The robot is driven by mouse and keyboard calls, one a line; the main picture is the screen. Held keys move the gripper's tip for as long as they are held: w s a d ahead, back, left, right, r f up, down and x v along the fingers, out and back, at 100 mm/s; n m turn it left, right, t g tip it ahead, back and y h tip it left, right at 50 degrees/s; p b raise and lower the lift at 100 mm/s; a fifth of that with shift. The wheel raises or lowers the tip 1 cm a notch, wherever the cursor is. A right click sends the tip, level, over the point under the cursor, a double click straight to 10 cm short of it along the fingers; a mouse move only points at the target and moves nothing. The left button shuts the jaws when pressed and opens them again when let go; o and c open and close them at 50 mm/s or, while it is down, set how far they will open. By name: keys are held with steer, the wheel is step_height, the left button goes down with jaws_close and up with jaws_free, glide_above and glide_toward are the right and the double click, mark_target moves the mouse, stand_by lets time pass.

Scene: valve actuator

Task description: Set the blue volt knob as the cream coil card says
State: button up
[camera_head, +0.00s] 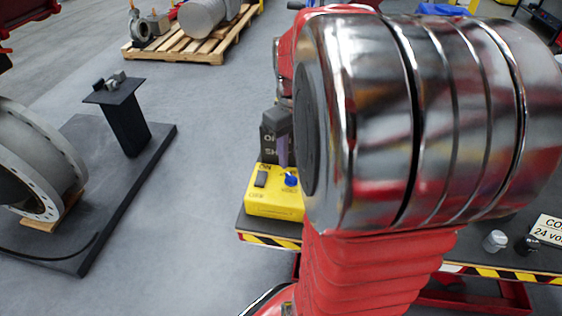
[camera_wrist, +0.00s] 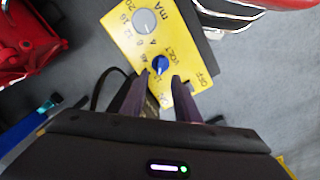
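The blue volt knob (camera_head: 291,180) sits on top of a yellow box (camera_head: 273,206). In the wrist view the knob (camera_wrist: 159,65) shows beside the word VOLT, and its exact setting is too small to read. My gripper (camera_wrist: 161,76) is open, its two purple fingers apart, with the knob just beyond and between their tips. I cannot tell whether they touch it. In the head view a finger (camera_head: 283,150) hangs above the knob. The cream card (camera_head: 549,232) lies at the right edge, cut off, reading "CO" and "24 vo".
A larger grey mA knob (camera_wrist: 145,22) is on the same box. Grey and black fittings (camera_head: 495,241) stand near the card. My arm hides much of the bench. A black stand (camera_head: 124,115) is at left.

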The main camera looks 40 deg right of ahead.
mark_target(290, 175)
steer(key=shift+f, duration=3.2)
steer(key=shift+c, duration=0.2)
jaws_close()
